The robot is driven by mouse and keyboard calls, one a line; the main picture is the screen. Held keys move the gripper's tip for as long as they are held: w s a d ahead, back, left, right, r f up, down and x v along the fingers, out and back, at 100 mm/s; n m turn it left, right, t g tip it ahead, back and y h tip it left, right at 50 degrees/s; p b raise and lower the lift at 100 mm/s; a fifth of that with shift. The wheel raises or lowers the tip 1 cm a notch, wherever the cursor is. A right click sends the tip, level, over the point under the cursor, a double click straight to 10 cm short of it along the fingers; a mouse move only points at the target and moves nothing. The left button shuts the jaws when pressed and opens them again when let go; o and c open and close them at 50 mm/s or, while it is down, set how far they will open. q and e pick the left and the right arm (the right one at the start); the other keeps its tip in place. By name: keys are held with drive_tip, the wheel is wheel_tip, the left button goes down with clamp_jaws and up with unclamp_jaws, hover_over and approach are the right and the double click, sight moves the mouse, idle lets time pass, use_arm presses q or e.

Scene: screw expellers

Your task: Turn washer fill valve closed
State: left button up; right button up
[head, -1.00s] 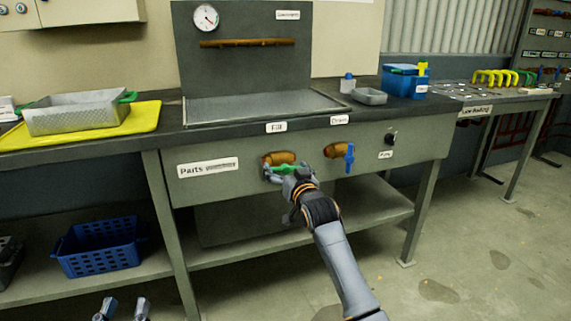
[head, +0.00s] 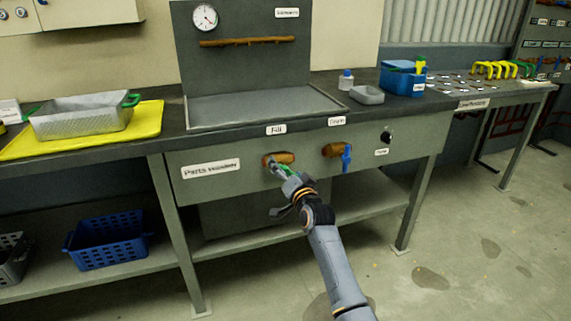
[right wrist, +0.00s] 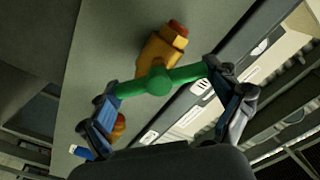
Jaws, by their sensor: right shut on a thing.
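The fill valve (head: 285,158) is a brass body on the washer's front panel under the "Fill" label (head: 276,130). Its green handle (right wrist: 158,82) shows well in the right wrist view, one finger of my right gripper (right wrist: 163,79) at each end. My right gripper (head: 284,172) is shut on this handle. In the head view the handle slopes down to the right and is mostly hidden by the gripper. My left gripper is not in view.
The drain valve with its blue handle (head: 347,157) is close to the right of the fill valve. A black knob (head: 387,137) is further right. A lower shelf (head: 345,218) runs below the panel. A blue basket (head: 108,240) stands at lower left.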

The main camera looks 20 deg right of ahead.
drive_tip(key=shift+r+m+p, duration=0.15)
drive_tip(key=shift+m+p, duration=0.2)
drive_tip(key=shift+m, duration=0.05)
drive_tip(key=m+p, duration=0.2)
drive_tip(key=m, duration=0.3)
drive_tip(key=shift+f, duration=0.2)
use_arm(q)
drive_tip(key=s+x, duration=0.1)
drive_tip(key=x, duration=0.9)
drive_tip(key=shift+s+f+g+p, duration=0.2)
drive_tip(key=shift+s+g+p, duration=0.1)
drive_tip(key=shift+p, duration=0.1)
use_arm(e)
drive_tip(key=shift+f+m, duration=0.15)
drive_tip(key=shift+m, duration=1.85)
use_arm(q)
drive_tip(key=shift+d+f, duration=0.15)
use_arm(e)
drive_tip(key=o, duration=0.9)
drive_tip(key=shift+d, duration=0.1)
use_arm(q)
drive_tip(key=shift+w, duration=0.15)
use_arm(e)
drive_tip(key=s, duration=0.7)
drive_tip(key=shift+s, duration=0.25)
